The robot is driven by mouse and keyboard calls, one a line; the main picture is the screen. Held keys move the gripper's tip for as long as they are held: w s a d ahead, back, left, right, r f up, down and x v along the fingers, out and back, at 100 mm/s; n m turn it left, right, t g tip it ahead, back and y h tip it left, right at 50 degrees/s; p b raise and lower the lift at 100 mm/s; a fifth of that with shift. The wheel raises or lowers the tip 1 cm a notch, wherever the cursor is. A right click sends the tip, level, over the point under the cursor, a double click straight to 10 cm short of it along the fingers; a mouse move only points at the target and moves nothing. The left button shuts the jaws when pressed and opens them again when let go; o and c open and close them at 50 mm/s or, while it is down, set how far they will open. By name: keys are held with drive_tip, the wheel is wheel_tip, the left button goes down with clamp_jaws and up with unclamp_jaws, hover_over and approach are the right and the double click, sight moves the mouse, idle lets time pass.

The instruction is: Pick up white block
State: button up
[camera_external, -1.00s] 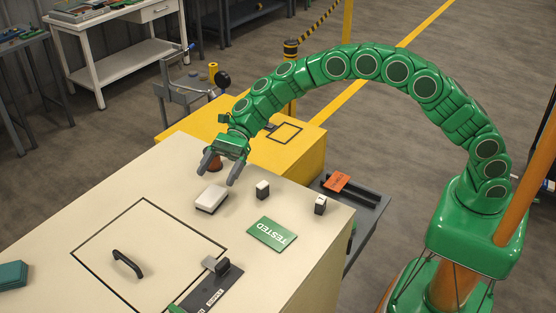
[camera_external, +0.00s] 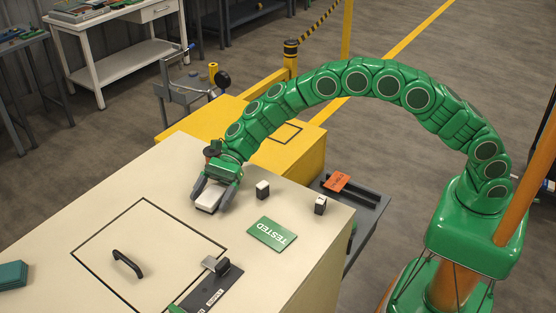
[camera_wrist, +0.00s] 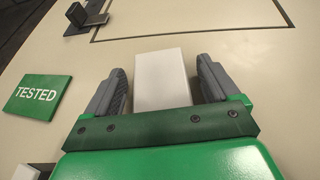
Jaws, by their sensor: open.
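The white block (camera_external: 209,197) lies flat on the cream worktop, and it also shows in the wrist view (camera_wrist: 161,79). My gripper (camera_external: 210,197) is open and low over the worktop, with one finger on each side of the block. In the wrist view my gripper (camera_wrist: 166,84) has its two grey fingers beside the block, with a small gap showing on each side. The near end of the block is hidden by the green gripper body.
A green TESTED plate (camera_external: 272,233) lies to the right of the block. Two small black-and-white blocks (camera_external: 262,189) (camera_external: 320,205) stand nearby. A black handle (camera_external: 127,263) and a dark fixture (camera_external: 222,267) are toward the front. The worktop (camera_external: 100,205) left of the block is clear.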

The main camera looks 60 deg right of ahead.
sight(212, 194)
drive_tip(key=c, duration=1.1)
drive_tip(key=shift+r, duration=0.15)
drive_tip(key=shift+r, duration=0.2)
wheel_tip(212, 194, up, 3)
drive_tip(key=shift+s+d+r, duration=0.1)
drive_tip(key=shift+d, duration=0.05)
drive_tip(key=s+d+r, duration=0.8)
drive_tip(key=s+r, duration=0.1)
drive_tip(key=s, duration=0.1)
drive_tip(key=shift+s+d, duration=0.25)
drive_tip(key=shift+s, duration=0.1)
